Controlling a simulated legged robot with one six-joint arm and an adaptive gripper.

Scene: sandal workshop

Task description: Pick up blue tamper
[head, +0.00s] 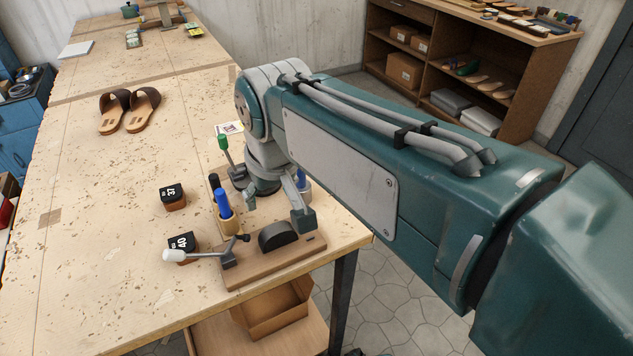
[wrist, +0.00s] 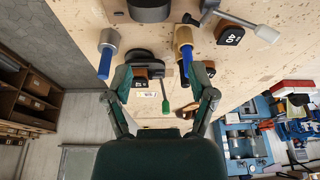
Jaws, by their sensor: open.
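Two tools with blue handles stand on the workbench. One has a brass-coloured body (head: 229,222), just left of my gripper in the head view; it shows at upper right in the wrist view (wrist: 184,38). The other has a silver body (wrist: 109,40) at upper left in the wrist view; in the head view its blue part (head: 304,184) is partly hidden behind my gripper. My gripper (wrist: 163,85) is open and empty, pointing down over the bench between the two tools. I cannot tell which one is the blue tamper.
A green-handled tool (head: 224,147) stands behind my gripper. A wooden base with a black block and lever (head: 240,277) lies in front. Numbered blocks 37 (head: 173,197) and 40 (head: 182,247) and sandals (head: 130,112) are left. The bench's right edge is close.

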